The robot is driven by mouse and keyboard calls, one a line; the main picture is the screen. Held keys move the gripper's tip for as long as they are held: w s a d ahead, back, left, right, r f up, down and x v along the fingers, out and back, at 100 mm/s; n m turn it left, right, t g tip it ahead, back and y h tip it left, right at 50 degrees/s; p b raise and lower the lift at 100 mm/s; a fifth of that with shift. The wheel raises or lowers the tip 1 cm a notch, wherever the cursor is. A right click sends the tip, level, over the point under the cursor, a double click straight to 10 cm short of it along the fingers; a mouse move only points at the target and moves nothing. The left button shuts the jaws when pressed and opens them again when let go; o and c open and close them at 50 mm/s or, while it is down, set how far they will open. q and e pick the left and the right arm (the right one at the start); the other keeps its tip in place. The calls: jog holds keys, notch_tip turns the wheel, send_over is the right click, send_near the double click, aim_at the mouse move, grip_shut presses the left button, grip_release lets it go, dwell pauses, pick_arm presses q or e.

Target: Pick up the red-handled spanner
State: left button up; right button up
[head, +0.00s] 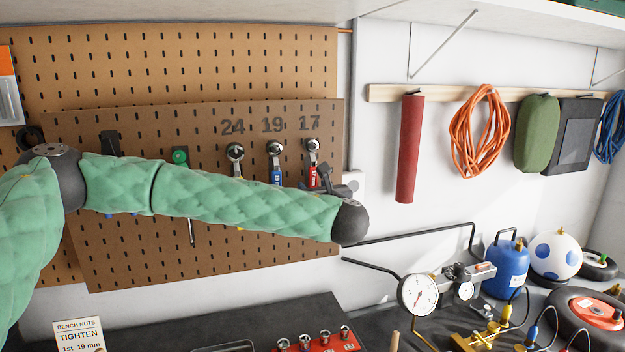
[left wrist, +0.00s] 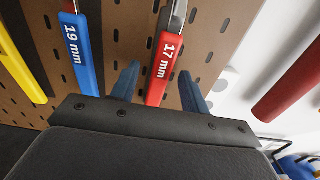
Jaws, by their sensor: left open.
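The red-handled spanner (head: 312,172) hangs on the brown pegboard under the number 17, at the right end of a row of spanners. In the left wrist view its red handle (left wrist: 165,70) reads "17 mm" and lies between the two fingers. My left gripper (head: 324,178) is at the pegboard beside this handle, partly hidden by my arm in the head view. In the left wrist view the left gripper (left wrist: 158,88) is open, with one finger on each side of the handle and gaps showing. My right gripper is not in view.
A blue-handled 19 mm spanner (left wrist: 80,52) hangs just left, with a yellow-handled one (left wrist: 22,62) beyond. A red roll (head: 409,148) hangs on the wall to the right. A pressure gauge (head: 418,293) and a blue cylinder (head: 504,268) stand on the bench below.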

pick_arm(q)
grip_shut()
dwell(0.4)
